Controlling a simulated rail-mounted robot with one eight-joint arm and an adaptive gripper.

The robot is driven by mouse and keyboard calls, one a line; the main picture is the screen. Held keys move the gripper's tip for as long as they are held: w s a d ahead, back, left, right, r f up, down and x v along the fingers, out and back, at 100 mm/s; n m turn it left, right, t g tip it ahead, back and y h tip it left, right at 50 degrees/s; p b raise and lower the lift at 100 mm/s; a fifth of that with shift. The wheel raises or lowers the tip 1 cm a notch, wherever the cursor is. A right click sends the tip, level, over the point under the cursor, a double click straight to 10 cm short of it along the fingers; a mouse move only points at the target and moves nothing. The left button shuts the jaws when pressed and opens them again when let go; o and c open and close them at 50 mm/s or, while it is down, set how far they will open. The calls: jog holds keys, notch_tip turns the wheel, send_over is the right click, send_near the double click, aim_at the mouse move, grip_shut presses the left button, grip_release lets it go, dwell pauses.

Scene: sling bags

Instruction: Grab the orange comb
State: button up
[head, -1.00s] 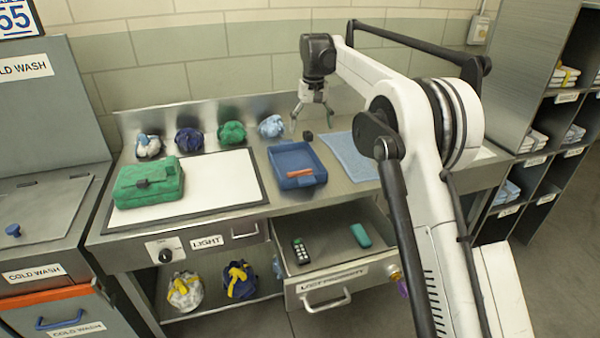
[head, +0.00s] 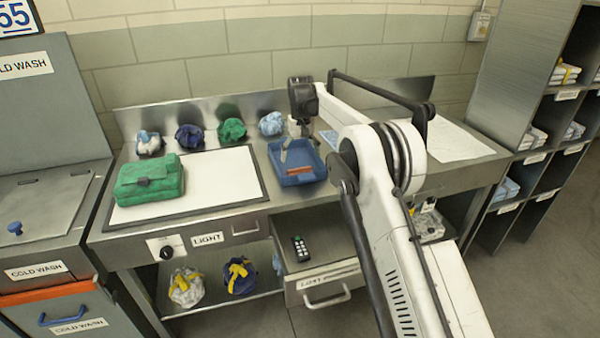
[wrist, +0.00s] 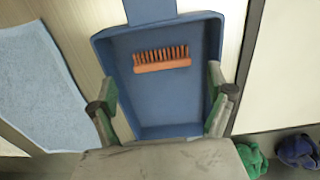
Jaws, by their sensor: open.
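The orange comb (wrist: 161,59) lies in the blue tray (wrist: 215,45), bristles pointing up in the wrist view. It also shows in the head view (head: 299,170), inside the same tray (head: 305,181) on the steel counter. My gripper (wrist: 160,88) is open and empty. Its two green-padded fingers stand apart over the tray in the wrist view, and the comb appears beyond and between them. In the head view the gripper (head: 291,146) hangs above the tray's back part, partly hidden by my own arm.
A green bag (head: 150,181) sits on the white light panel (head: 225,180) left of the tray. Several bundled bags line the counter's back. A blue towel (wrist: 40,85) lies beside the tray. An open drawer below holds a remote (head: 300,248).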

aim_at(300, 170)
jog(key=shift+w+a+f, duration=0.1)
jog(key=shift+f, duration=1.35)
jog(key=shift+w+a+f, duration=0.1)
jog(key=shift+f, duration=1.3)
jog(key=shift+c, duration=0.3)
jog(key=c, duration=0.6)
